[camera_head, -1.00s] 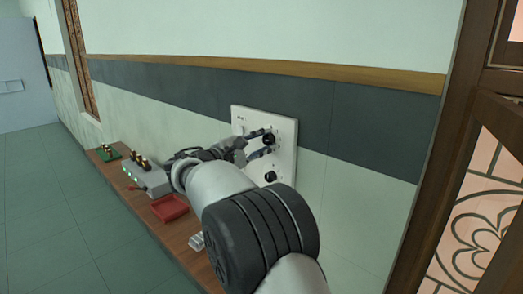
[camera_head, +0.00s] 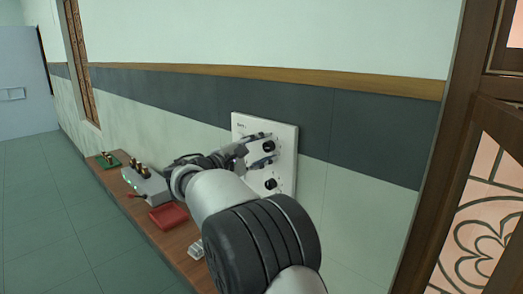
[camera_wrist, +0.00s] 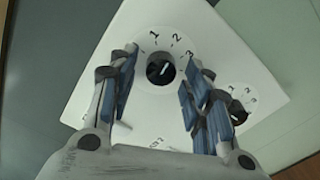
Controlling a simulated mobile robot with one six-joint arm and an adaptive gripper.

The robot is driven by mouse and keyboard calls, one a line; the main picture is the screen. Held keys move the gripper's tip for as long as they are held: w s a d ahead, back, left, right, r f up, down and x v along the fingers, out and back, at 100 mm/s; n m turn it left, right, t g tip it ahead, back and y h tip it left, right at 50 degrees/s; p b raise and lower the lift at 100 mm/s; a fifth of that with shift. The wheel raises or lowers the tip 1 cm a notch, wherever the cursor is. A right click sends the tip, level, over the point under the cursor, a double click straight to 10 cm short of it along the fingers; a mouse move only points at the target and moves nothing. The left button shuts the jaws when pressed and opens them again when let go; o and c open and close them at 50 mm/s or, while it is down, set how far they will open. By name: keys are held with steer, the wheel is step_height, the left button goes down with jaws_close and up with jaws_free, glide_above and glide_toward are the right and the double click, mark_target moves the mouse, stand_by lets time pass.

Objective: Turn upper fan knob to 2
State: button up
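The white wall panel (camera_head: 284,135) carries two black knobs. The upper fan knob (camera_wrist: 160,70) has a white pointer mark and a dial printed 1, 2, 3 around it. In the wrist view the mark slants toward the upper right, roughly toward the 2; its exact setting is hard to tell. My gripper (camera_wrist: 157,88) is open, one finger on each side of this knob, with gaps visible. In the head view my gripper (camera_head: 261,149) is in front of the upper knob and partly hides it. The lower knob (camera_head: 270,184) is clear below; it also shows in the wrist view (camera_wrist: 238,118).
A wooden bench (camera_head: 176,236) runs along the wall under the panel. It holds a red tray (camera_head: 168,217), a grey device (camera_head: 147,184), a green board (camera_head: 107,161) and a small clear item (camera_head: 196,250). A wooden door frame (camera_head: 425,200) stands at the right.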

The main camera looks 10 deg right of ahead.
steer(key=v, duration=1.2)
steer(key=s+d+f+m+g+y, duration=0.2)
steer(key=s+d+g+y, duration=0.1)
steer(key=s+d, duration=0.5)
steer(key=s+d+f+m+g+y, duration=0.2)
steer(key=s+d+g, duration=0.1)
steer(key=s+d, duration=0.45)
steer(key=s+a+f+m+y, duration=0.2)
steer(key=s+f+m+y, duration=0.2)
steer(key=s, duration=0.8)
steer(key=s+a+f+m+y, duration=0.3)
steer(key=s+f, duration=0.5)
steer(key=s, duration=0.4)
steer(key=m+y, duration=0.1)
steer(key=y, duration=0.1)
steer(key=shift+s+a+y, duration=0.2)
steer(key=shift+s+y, duration=0.1)
